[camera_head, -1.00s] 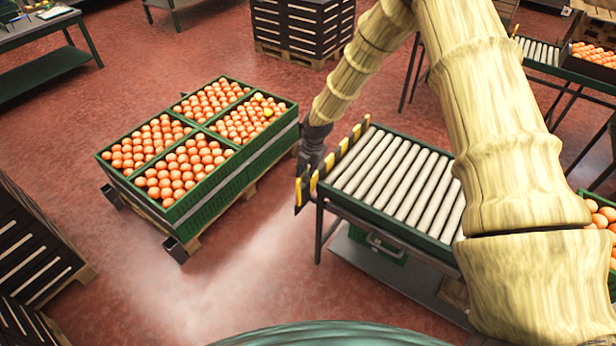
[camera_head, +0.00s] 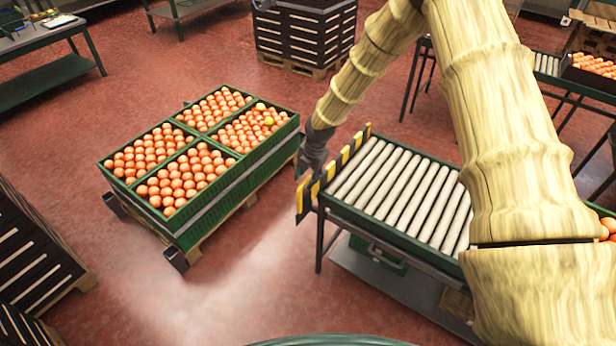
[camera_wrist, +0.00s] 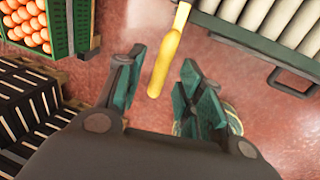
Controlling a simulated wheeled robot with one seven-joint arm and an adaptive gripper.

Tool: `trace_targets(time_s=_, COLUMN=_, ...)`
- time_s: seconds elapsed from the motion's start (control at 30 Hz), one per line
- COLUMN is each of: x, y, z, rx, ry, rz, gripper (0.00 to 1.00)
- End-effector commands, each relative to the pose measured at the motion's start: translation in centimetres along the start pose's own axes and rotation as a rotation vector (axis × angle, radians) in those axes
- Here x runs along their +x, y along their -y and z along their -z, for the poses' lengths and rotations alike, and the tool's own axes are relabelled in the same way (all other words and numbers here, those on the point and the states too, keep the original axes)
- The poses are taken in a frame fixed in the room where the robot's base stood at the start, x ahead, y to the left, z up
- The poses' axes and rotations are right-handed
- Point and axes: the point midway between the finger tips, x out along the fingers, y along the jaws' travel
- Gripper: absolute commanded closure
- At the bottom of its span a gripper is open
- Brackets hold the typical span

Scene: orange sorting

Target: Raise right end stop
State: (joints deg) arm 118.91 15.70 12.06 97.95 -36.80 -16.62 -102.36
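The end stop (camera_head: 340,162) is a yellow-and-black striped plate standing across the left end of the roller conveyor (camera_head: 400,190). My gripper (camera_head: 313,165) points down over its near part, and its fingertips are hard to make out in the head view. In the wrist view, a yellow bar (camera_wrist: 166,58), which looks like the end stop's top edge, extends between the two fingers of my gripper (camera_wrist: 160,74). The fingers are apart, with floor visible on both sides of the bar, so the gripper is open and not clamped on it.
A pallet with green crates of oranges (camera_head: 228,200) stands left of the conveyor, with a narrow floor gap between. Black crates (camera_head: 30,250) are at the far left, and another black stack (camera_head: 305,35) is behind. Open red floor (camera_head: 150,300) lies in front.

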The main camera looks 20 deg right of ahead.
Motion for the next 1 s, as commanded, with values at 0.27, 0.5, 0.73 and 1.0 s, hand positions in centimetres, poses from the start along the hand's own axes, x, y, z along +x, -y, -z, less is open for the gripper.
trace_targets(time_s=0.27, x=-4.3, y=-0.1, z=-0.1, rx=-0.001, ry=0.001, rz=-0.003, gripper=0.63)
trace_targets(time_s=0.5, x=-8.2, y=-0.2, z=-0.1, rx=0.000, ry=0.001, rz=-0.004, gripper=0.63)
trace_targets(time_s=0.73, x=-10.5, y=-0.1, z=-0.1, rx=0.000, ry=0.000, rz=-0.003, gripper=0.63)
trace_targets(time_s=1.0, x=-11.2, y=-0.1, z=-0.1, rx=0.000, ry=0.000, rz=-0.001, gripper=0.63)
